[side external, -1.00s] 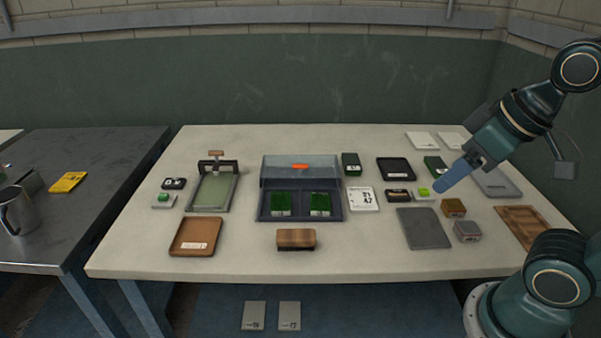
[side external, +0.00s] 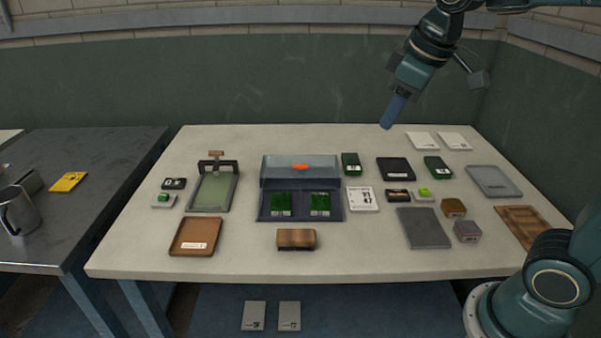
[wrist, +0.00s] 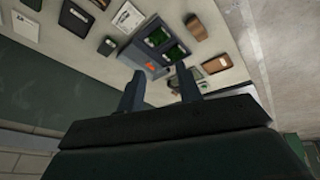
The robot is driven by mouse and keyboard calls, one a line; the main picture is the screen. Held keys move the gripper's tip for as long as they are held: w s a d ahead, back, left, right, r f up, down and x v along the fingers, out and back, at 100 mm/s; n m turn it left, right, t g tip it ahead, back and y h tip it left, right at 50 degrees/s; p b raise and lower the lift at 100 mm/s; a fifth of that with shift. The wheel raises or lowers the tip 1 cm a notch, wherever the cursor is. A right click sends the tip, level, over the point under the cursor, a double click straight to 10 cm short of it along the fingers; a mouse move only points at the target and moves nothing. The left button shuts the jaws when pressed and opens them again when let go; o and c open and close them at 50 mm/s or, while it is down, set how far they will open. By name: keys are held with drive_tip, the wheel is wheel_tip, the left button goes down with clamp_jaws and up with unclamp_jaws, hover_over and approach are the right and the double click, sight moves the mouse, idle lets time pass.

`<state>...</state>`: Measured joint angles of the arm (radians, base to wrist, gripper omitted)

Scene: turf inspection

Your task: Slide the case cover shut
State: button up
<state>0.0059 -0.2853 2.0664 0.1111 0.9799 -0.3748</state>
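The case (side external: 299,218) sits in the middle of the light table, with two green turf pieces, the left one (side external: 281,203) and the right one (side external: 320,203), showing in its uncovered front part. Its greyish see-through cover (side external: 300,178) is over the back part, with an orange handle (side external: 300,167) on it. The wrist view also shows the case (wrist: 133,52) and the orange handle (wrist: 149,67). My gripper (side external: 389,122) is high above the table's back edge, right of the case and apart from it. In the wrist view its fingers (wrist: 161,80) are spread with nothing between them.
A framed screen tool (side external: 213,190) and a brown tray (side external: 195,236) stand left of the case. A wooden block (side external: 296,239) lies in front of it. A white card (side external: 363,199) and a green box (side external: 351,163) are close on its right. Several trays and blocks lie farther right.

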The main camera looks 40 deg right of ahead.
drive_tip(key=w+d+f+n+g, duration=0.1)
drive_tip(key=w+n, duration=0.1)
drive_tip(key=w, duration=0.5)
drive_tip(key=w+d+f+n, duration=0.1)
drive_tip(key=w, duration=0.6)
drive_tip(key=n+g, duration=0.2)
drive_tip(key=n, duration=0.1)
hover_over(300, 165)
drive_tip(key=s+a, duration=0.2)
wheel_tip(300, 165, down, 9)
drive_tip(key=shift+h, duration=0.4)
drive_tip(key=shift+f, duration=0.1)
drive_tip(key=f, duration=0.4)
drive_tip(key=w+d+f, duration=0.1)
drive_tip(key=f, duration=0.4)
drive_tip(key=d+f, duration=0.1)
drive_tip(key=f, duration=0.3)
drive_tip(key=shift+w+f, duration=0.15)
drive_tip(key=shift+w, duration=0.2)
drive_tip(key=shift+a, duration=0.1)
clamp_jaws()
